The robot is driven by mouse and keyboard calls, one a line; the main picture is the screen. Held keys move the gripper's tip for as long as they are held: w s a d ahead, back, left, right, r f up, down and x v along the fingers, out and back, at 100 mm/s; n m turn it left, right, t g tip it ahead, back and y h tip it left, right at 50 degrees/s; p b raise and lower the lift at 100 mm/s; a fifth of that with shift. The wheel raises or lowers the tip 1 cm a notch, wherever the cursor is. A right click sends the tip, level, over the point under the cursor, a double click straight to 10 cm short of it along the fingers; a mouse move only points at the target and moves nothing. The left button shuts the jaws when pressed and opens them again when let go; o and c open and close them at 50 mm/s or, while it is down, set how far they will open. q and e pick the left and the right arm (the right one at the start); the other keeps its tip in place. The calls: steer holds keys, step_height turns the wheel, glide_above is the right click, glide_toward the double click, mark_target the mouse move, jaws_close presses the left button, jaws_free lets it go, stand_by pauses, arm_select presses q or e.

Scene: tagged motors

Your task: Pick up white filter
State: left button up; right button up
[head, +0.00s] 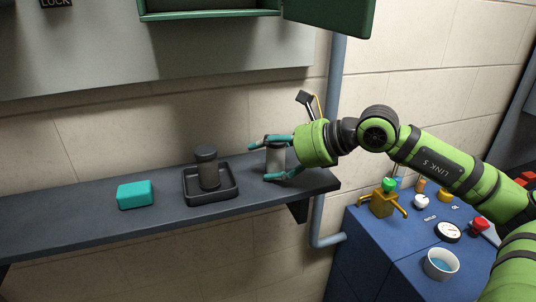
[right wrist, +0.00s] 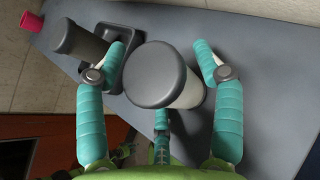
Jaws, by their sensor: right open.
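The white filter (head: 275,155) stands upright near the right end of the grey shelf (head: 90,215). It is a pale cylinder with a dark grey cap, and it shows large in the right wrist view (right wrist: 187,95). My right gripper (head: 264,159) reaches in from the right with its teal fingers open around the filter. In the wrist view the two side fingers stand apart on either side of it, with visible gaps, and a third finger is below. The filter's far side is hidden. My left gripper is in neither view.
A dark grey canister (head: 208,170) stands in a black tray (head: 212,199) left of the filter. A teal block (head: 135,194) lies farther left. A blue cabinet (head: 385,250) with valves and a white cup (head: 440,265) stands at lower right. A green cabinet (head: 210,14) hangs above.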

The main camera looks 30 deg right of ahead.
steer(key=shift+s+d+r, duration=0.1)
steer(key=shift+s+d, duration=0.05)
steer(key=shift+s, duration=0.3)
steer(key=c, duration=1)
steer(key=shift+w, duration=0.2)
